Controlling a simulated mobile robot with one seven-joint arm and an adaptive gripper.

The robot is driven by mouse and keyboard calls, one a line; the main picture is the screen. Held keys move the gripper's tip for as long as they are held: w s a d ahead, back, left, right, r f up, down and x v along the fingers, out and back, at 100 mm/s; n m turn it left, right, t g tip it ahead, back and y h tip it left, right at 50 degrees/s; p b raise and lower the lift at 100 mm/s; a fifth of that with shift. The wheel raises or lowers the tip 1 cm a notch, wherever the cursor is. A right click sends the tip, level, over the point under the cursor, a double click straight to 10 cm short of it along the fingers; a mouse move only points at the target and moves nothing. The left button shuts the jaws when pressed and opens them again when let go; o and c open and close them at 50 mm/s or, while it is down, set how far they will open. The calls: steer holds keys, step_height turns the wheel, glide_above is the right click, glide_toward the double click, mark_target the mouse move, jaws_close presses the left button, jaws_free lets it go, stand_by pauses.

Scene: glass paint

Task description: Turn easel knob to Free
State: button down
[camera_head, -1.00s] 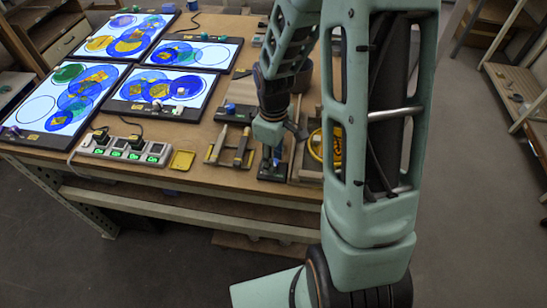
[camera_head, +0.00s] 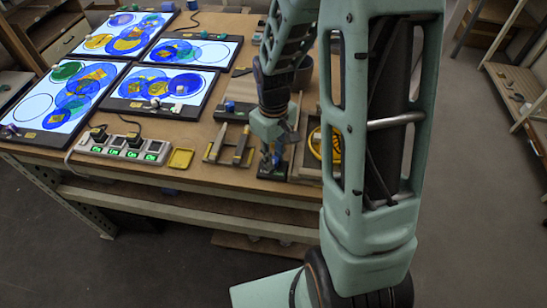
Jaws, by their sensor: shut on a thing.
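My gripper (camera_head: 270,160) points down at the front edge of the workbench, over a small dark base (camera_head: 272,173). Its fingers are closed around a small blue knob (camera_head: 276,160) on that base, mostly hidden by the fingers. The knob's pointer and any Free marking are too small and covered to read.
Several lit panels with coloured glass circles (camera_head: 160,88) cover the left of the bench (camera_head: 215,181). A power strip (camera_head: 125,147), a yellow tray (camera_head: 181,158) and flat tools (camera_head: 240,146) lie left of my gripper. A wooden box with a yellow coil (camera_head: 318,146) is close on its right.

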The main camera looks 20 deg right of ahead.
steer(key=m+b, duration=0.1)
steer(key=m, duration=0.3)
steer(key=shift+m, duration=0.3)
steer(key=shift+m+b, duration=0.4)
steer(key=shift+m, duration=1.6)
steer(key=c, duration=1.7)
jaws_free()
step_height(320, 180, up, 12)
steer(key=shift+r, duration=0.1)
